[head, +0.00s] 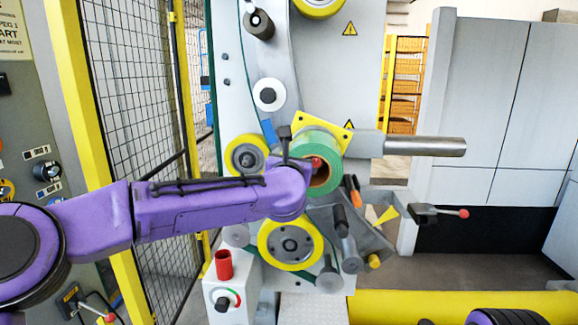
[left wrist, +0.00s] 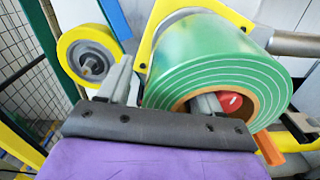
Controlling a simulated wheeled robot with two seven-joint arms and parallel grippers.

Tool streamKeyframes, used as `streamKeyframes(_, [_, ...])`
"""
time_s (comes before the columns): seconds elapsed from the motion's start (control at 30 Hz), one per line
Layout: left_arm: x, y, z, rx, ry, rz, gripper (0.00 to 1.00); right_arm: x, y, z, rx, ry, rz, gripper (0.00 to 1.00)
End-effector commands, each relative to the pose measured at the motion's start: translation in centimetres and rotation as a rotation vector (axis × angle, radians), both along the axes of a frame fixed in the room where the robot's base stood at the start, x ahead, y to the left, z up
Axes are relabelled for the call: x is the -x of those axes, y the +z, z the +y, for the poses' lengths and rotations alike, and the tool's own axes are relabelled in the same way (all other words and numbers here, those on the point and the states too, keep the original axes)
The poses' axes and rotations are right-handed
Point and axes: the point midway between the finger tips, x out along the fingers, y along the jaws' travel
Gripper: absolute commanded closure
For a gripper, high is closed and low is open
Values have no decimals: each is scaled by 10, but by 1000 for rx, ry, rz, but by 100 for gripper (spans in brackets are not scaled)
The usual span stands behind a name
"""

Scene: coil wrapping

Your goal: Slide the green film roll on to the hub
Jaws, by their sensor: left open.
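The green film roll (head: 327,151), with its brown core, is in front of a yellow square plate (head: 342,131) on the machine. It also shows in the left wrist view (left wrist: 215,55), with its layered end facing me. A red rounded tip, seemingly the hub's (left wrist: 230,103), shows inside the core. The roll is around it; how deep it sits I cannot tell. My left gripper (left wrist: 160,92) is open at the roll's near end. One finger is at the core opening, the other outside the roll at the left. My right gripper is not in view.
A yellow-rimmed wheel (head: 247,155) is left of the roll, and another (head: 290,244) is below. A metal bar (head: 425,146) sticks out to the right. A lever with a red knob (head: 463,213) is lower right. A mesh fence (head: 130,90) stands at the left.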

Motion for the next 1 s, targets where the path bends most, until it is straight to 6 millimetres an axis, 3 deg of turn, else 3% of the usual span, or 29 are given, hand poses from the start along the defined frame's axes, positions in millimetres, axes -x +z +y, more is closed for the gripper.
streamKeyframes(0.03, [12,-7,-1,-2,-5,-2,33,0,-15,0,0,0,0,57])
streamKeyframes(0.1, [30,-7,0,1,-5,-4,33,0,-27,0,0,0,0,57])
streamKeyframes(0.33, [78,-3,2,3,-1,-7,33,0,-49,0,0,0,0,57])
streamKeyframes(0.5, [90,1,2,3,1,-5,33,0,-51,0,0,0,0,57])
streamKeyframes(0.77, [90,2,2,3,1,-5,33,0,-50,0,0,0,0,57])
streamKeyframes(0.8, [90,2,2,3,1,-5,36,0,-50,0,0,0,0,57])
streamKeyframes(1.0, [89,12,10,17,11,-8,100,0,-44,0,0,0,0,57])
